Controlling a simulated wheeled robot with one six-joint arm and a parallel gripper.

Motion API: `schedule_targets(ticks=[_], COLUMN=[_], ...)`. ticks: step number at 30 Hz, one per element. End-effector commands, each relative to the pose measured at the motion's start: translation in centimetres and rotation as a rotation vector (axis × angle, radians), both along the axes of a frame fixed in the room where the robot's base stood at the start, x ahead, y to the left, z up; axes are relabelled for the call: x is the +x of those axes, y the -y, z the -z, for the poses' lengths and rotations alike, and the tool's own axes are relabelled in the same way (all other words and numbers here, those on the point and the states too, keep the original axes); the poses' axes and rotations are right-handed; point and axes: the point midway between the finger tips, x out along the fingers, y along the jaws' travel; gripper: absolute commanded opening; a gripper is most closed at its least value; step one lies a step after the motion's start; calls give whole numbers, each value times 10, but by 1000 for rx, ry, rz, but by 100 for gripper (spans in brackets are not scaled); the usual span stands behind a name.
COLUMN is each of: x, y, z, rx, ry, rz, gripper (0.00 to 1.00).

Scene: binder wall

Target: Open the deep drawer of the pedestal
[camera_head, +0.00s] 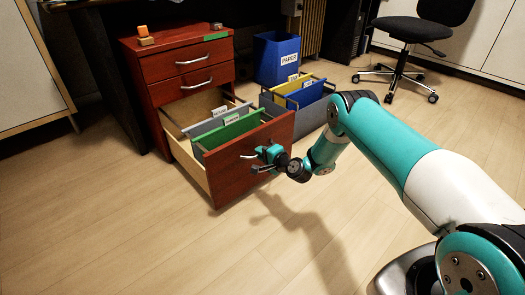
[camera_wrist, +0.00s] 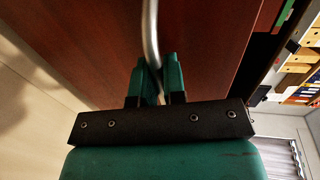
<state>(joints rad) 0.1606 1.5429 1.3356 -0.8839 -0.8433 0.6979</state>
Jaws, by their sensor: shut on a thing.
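The pedestal (camera_head: 150,70) is a reddish-brown wooden cabinet at the left in the head view. Its two upper drawers are closed. Its deep bottom drawer (camera_head: 232,172) stands pulled far out, with light wooden sides and grey and green hanging files inside. My gripper (camera_head: 264,158) is at the drawer's front panel, shut on its handle. In the wrist view the curved metal handle (camera_wrist: 151,40) runs down between the two green fingers of my gripper (camera_wrist: 159,80). The dark red drawer front (camera_wrist: 90,40) lies close behind them.
A crate of hanging files (camera_head: 315,105) stands on the floor right of the open drawer. A blue paper bin (camera_head: 277,58) is behind it. An office chair (camera_head: 410,40) stands at the back right. The wooden floor (camera_head: 120,230) in front is clear.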

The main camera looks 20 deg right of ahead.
Motion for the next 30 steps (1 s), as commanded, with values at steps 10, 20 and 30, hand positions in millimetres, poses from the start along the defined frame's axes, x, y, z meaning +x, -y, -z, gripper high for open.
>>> schedule_targets(ticks=[10, 20, 30], x=[-1, 0, -37], y=[-3, -1, 16], z=[1, 0, -13], rx=[1, 0, 4], ry=[-3, 0, -8], rz=[-5, -1, 3], gripper=[14, 36, 36])
